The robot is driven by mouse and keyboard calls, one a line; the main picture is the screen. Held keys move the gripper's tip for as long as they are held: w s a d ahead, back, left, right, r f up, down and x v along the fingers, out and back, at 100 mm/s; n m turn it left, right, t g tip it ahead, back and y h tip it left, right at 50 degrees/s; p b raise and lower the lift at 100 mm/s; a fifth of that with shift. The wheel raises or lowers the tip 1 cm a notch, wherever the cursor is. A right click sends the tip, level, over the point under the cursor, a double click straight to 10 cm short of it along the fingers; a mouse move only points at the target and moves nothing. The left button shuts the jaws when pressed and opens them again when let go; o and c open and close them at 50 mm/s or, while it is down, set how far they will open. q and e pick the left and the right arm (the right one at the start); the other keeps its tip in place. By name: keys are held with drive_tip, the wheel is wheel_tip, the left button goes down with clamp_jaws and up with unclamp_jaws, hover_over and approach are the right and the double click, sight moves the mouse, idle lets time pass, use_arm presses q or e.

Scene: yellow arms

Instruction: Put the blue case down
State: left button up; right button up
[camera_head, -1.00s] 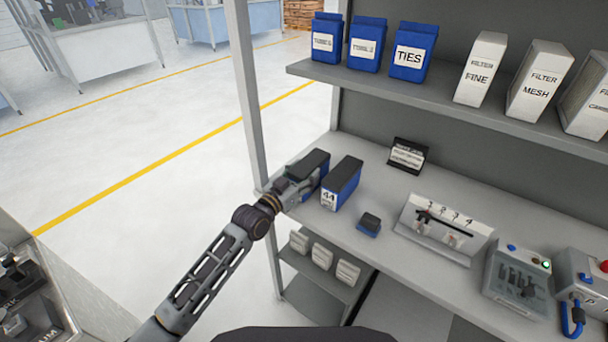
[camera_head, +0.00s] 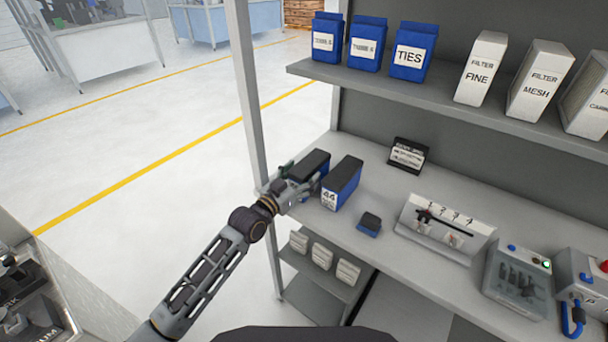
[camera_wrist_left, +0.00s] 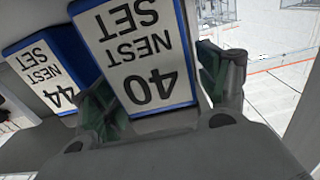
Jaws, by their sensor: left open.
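A blue case with a dark top (camera_head: 312,160) stands on the grey shelf at its left end. In the left wrist view its white label (camera_wrist_left: 143,55) reads "40 NEST SET", upside down. My left gripper (camera_head: 300,179) is open, with its green-padded fingers on either side of this case. A gap shows between the case and the right-hand finger in the wrist view. A second blue case, labelled 44 (camera_head: 343,182), stands just to the right, and also shows in the wrist view (camera_wrist_left: 45,72). My right gripper is in neither view.
A small blue-and-black block (camera_head: 369,224), a black sign (camera_head: 408,154) and a grey rack (camera_head: 445,231) stand on the shelf (camera_head: 390,270). A metal post (camera_head: 255,110) rises behind the case on the left. An upper shelf (camera_head: 440,93) holds blue and white boxes.

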use_arm(q)
drive_tip(key=v, duration=1)
drive_tip(key=shift+s+a, duration=0.2)
drive_tip(key=shift+s, duration=0.15)
